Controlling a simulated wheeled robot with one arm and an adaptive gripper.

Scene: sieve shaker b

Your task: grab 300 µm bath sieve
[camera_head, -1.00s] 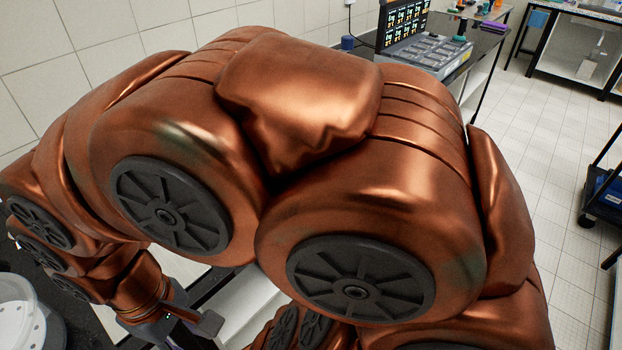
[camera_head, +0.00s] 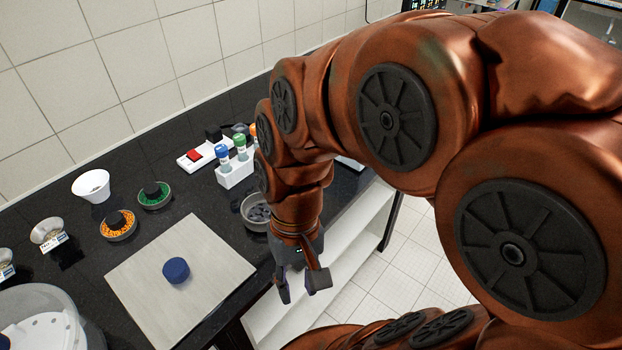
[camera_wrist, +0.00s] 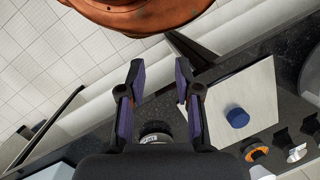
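My gripper (camera_head: 302,286) hangs over the table's front edge, open and empty. In the wrist view its two purple-padded fingers (camera_wrist: 160,75) stand apart with nothing between the tips. A round metal dish (camera_head: 256,208) with dark contents stands on the black table behind my gripper, partly hidden by my arm. A round item with a pale label (camera_wrist: 154,137) shows low between the fingers in the wrist view, probably this dish; its label is too small to read. An orange round piece (camera_head: 118,226) and a green one (camera_head: 155,196), each with a black knob, stand farther left. I cannot tell which is the 300 µm sieve.
A pale mat (camera_head: 205,260) bears a blue round piece (camera_head: 176,270). A white cup (camera_head: 91,185), small metal bowls (camera_head: 47,232) and a large clear container (camera_head: 40,318) stand left. A white rack (camera_head: 236,172) with capped bottles stands behind the dish. A white shelf (camera_head: 345,245) lies below.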

